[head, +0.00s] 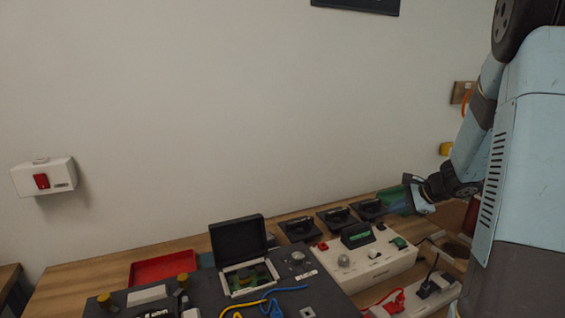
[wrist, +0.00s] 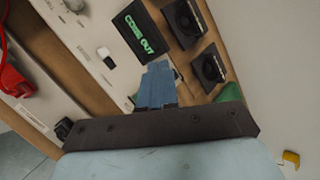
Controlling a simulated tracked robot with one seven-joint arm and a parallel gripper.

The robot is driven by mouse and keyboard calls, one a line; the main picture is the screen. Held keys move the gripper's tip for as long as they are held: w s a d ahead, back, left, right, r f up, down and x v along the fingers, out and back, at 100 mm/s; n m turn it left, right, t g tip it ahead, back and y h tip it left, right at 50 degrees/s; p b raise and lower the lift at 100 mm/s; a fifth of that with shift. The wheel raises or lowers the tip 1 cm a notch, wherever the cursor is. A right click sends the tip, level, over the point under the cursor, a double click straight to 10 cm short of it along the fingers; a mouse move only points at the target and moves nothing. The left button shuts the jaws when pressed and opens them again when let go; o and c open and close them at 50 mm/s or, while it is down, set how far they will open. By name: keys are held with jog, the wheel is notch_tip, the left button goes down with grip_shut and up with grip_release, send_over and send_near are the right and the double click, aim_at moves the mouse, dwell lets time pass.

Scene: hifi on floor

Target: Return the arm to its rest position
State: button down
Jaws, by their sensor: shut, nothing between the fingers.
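My arm (head: 515,150) fills the right side of the head view, light blue with dark joints. My gripper (wrist: 157,85) shows in the wrist view as blue fingers close together, with nothing between them. In the head view the wrist end of the arm is near the right end of the bench, and the fingertips are hard to make out there. In the wrist view the gripper is above the bench, near a white box with a green-lettered display (wrist: 140,30). I cannot tell the exact height.
A wooden bench (head: 90,275) runs along the wall. On it are a red tray (head: 163,268), a grey panel with an open black-lidded case (head: 238,240), a white console (head: 375,268), several black stands (head: 335,219) and a white power strip (head: 428,290). A white switch box (head: 43,177) hangs on the wall.

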jog(key=s+a+r+n+g+h, duration=0.1)
jog(key=s+a+r+n+g, duration=0.1)
jog(key=s+a+r+n, duration=0.95)
jog(key=s+r+n+h, duration=0.2)
jog(key=s, duration=0.6)
jog(key=s+a+r+n+h, duration=0.1)
jog(key=s+r+n+h, duration=0.1)
jog(key=s, duration=0.7)
jog(key=shift+a+r+n+t+h, duration=0.15)
jog(key=shift+r+n+t+h, duration=0.2)
jog(key=shift+r+n, duration=0.45)
jog(key=shift+f, duration=0.1)
dwell(0.5)
